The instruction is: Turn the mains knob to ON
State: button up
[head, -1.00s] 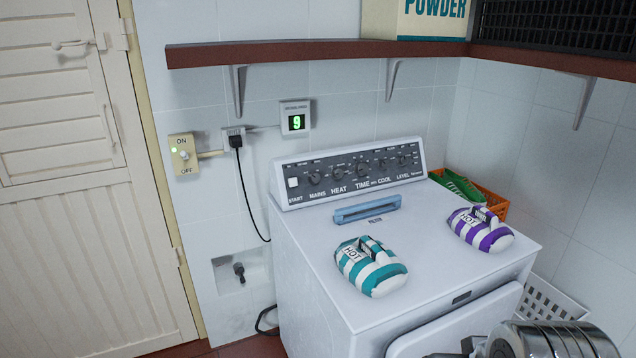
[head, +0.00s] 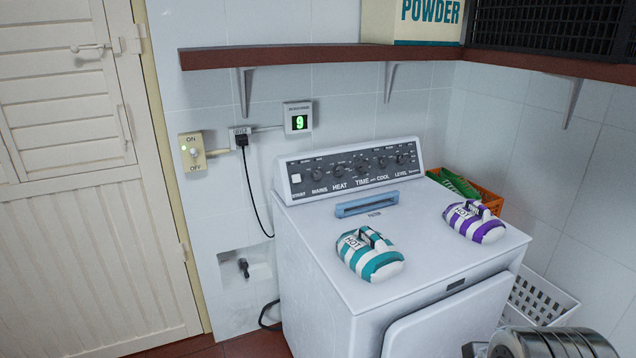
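The control panel (head: 305,189) stands along the back top edge of the white dryer (head: 320,255). The MAINS knob (head: 317,175) is a small dark round knob on it, second from the left after the white START button (head: 296,178). Its pointer is too small to read. HEAT, TIME, COOL and LEVEL knobs sit to its right.
Two striped HOT mitts, teal (head: 370,254) and purple (head: 474,222), lie on the dryer top with a blue filter handle (head: 366,204). A brown shelf (head: 320,54) overhangs the back. A white basket (head: 540,300) stands at right.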

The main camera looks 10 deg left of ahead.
aim_at(315, 174)
jog(key=k, duration=1.1)
jog(key=u, duration=0.2)
jog(key=i, duration=0.4)
jog(key=u, duration=0.8)
jog(key=i, duration=0.5)
jog(key=u, duration=0.55)
jog(key=i, duration=1.5)
jog(key=z, duration=0.5)
jog(key=i, duration=0.5)
jog(key=z, duration=0.2)
